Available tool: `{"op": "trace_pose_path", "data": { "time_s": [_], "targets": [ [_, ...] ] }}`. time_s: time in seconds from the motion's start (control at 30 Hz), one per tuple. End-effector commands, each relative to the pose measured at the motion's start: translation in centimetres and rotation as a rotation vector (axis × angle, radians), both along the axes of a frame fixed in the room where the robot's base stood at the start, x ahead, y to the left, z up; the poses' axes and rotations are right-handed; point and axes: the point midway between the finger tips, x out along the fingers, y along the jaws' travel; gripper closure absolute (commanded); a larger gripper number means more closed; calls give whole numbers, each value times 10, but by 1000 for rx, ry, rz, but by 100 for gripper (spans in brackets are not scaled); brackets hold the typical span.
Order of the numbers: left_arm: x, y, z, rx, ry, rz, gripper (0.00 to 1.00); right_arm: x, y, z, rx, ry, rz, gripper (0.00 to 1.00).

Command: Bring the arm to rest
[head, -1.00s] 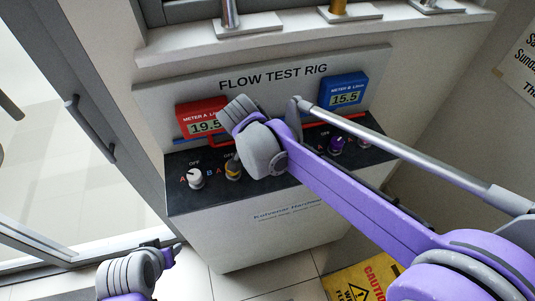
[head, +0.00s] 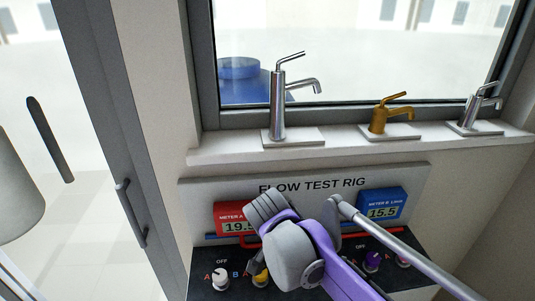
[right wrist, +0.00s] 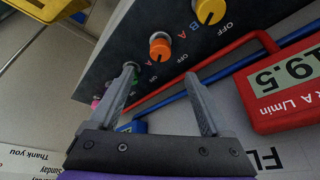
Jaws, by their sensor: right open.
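My right arm reaches in from the lower right of the head view, its grey ribbed wrist in front of the flow test rig (head: 225,188). The wrist covers part of the red meter A (head: 228,212); its jaws are hidden there. In the right wrist view my right gripper (right wrist: 161,75) is open, with nothing between its fingers. The rig's dark knob panel lies beyond the fingers, with a yellow knob (right wrist: 209,10), an orange knob (right wrist: 160,47) and a green knob (right wrist: 133,72). My left gripper is not in view.
The blue meter B (head: 382,205) reads 15.5. Above the rig, a window ledge (head: 345,151) holds a tall chrome tap (head: 278,105), a brass tap (head: 380,118) and another chrome tap (head: 470,108). A glass door with a handle (head: 130,212) stands at the left.

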Motion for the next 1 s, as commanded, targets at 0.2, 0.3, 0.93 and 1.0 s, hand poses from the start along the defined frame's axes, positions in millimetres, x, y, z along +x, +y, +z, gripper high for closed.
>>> {"op": "trace_pose_path", "data": {
  "time_s": [0.2, 0.3, 0.93, 1.0],
  "targets": [
    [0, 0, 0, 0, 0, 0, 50, -37, -30, -17, 21, 28, 175, 18],
    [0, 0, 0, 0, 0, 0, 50, -71, -50, -36, 33, 31, 340, 18],
    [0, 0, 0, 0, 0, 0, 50, -168, -83, -111, -65, -74, 867, 18],
    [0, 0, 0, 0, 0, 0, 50, -168, -83, -111, -64, -74, 866, 18]
  ]
}}
